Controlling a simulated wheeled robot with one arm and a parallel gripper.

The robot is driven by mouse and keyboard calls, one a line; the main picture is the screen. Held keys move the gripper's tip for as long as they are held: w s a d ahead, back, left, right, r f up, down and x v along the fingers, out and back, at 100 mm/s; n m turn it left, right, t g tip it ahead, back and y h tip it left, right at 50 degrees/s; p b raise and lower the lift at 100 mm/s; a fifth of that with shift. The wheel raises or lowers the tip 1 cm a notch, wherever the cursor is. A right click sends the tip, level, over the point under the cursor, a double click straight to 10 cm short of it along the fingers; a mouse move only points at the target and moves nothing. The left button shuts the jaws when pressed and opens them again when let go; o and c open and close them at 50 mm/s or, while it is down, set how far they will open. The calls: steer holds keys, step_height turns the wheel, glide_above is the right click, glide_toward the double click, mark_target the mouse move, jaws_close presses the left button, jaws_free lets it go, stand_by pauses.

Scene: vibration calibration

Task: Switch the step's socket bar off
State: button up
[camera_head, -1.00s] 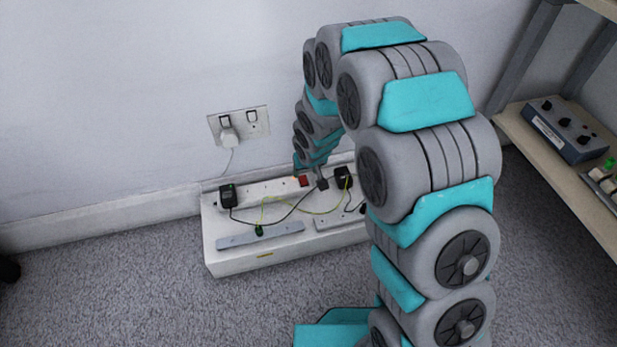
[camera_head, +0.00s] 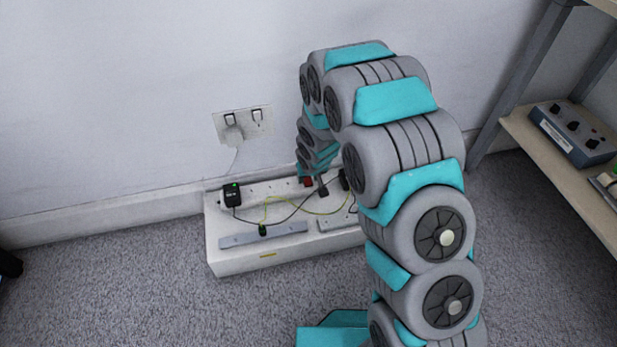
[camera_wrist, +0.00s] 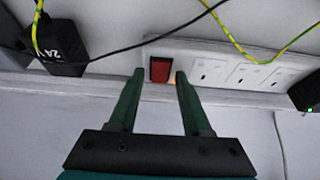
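The white socket bar (camera_head: 265,189) lies along the back of a low white box by the wall. Its red rocker switch (camera_head: 307,182) shows just below the end of my arm. In the wrist view the red switch (camera_wrist: 160,69) sits in the gap between the tips of my gripper (camera_wrist: 159,78), whose two green fingers are apart and hold nothing. An orange glow shows on the bar (camera_wrist: 225,70) beside the right fingertip. Whether the fingertips touch the bar is unclear. In the head view the fingers are mostly hidden.
A black plug (camera_wrist: 63,48) is close to the left finger. A black adapter (camera_head: 232,194) with a green light sits at the bar's left end. Cables cross the white box (camera_head: 214,245). A wall socket (camera_head: 243,123) is above; a shelf (camera_head: 560,165) stands right.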

jaws_close()
stand_by(0.3)
steer(key=p, duration=0.1)
steer(key=g+p, duration=0.1)
steer(key=p, duration=0.1)
steer(key=shift+w+a+r, duration=0.2)
steer(key=shift+r, duration=0.2)
steer(key=shift+w+f+g+p, duration=0.1)
steer(key=shift+w+g+p, duration=0.1)
steer(key=shift+g+p, duration=0.4)
steer(key=shift+f+h+p, duration=0.15)
steer(key=shift+h+p, duration=0.25)
steer(key=shift+p, duration=0.2)
steer(key=shift+o, duration=1)
jaws_free()
